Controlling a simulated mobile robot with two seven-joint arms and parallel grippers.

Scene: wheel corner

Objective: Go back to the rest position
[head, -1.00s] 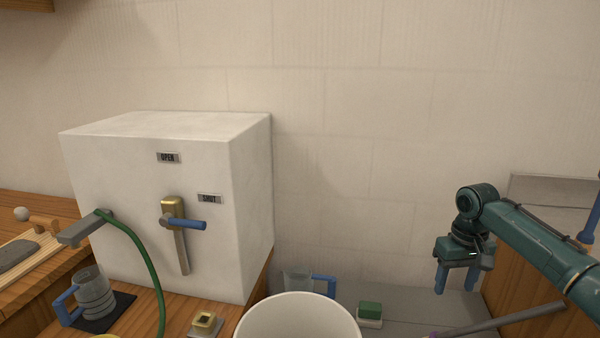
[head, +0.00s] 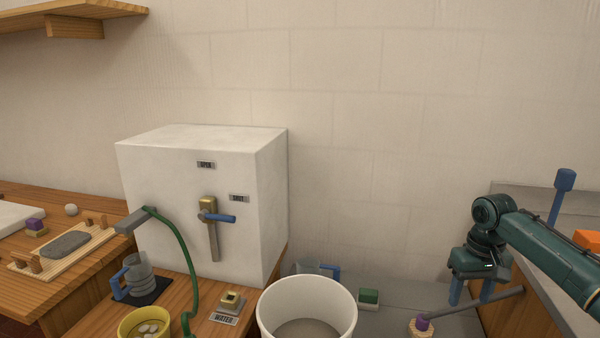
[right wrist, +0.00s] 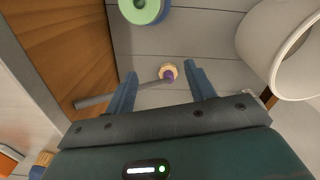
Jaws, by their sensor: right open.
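My right gripper (head: 472,292) hangs at the right of the head view, its blue fingers pointing down. It also shows in the right wrist view (right wrist: 160,82), where the two fingers are apart with nothing held between them. Below and beyond the fingertips is a small round wooden piece with a purple top (right wrist: 168,72), which also shows in the head view (head: 422,325). A grey bar (head: 470,307) runs close by it. My left gripper is in neither view.
A white box with a blue-ended lever (head: 217,218) stands on the wooden counter, with a green hose (head: 187,250). A white bucket (head: 265,312) stands front centre. A wooden side panel (head: 500,300) is right of my gripper.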

